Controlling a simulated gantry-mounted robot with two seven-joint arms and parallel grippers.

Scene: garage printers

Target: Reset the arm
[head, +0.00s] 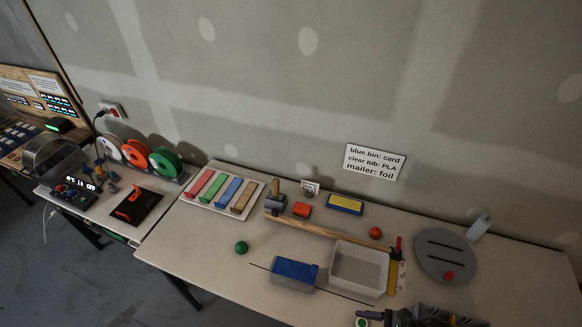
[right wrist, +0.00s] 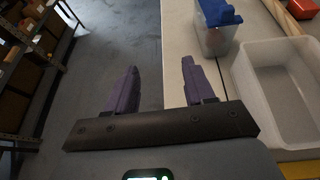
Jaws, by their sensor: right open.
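My right gripper (right wrist: 155,85) is open in the right wrist view. Its two purple fingers are wide apart with nothing between them, over the grey floor at the table's front edge. Part of my right arm shows at the bottom right of the head view, near the table's front edge. In the right wrist view the blue-lidded box (right wrist: 216,28) and the clear tub (right wrist: 278,90) are to the right of the fingers, not touching them. My left gripper is in neither view.
The table (head: 205,255) holds a blue-topped box (head: 295,270), a white tub (head: 358,268), a green ball (head: 241,247), a tray of coloured bars (head: 222,191) and a grey disc (head: 445,255). Spools (head: 165,160) stand on the left table. The table's front left is mostly clear.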

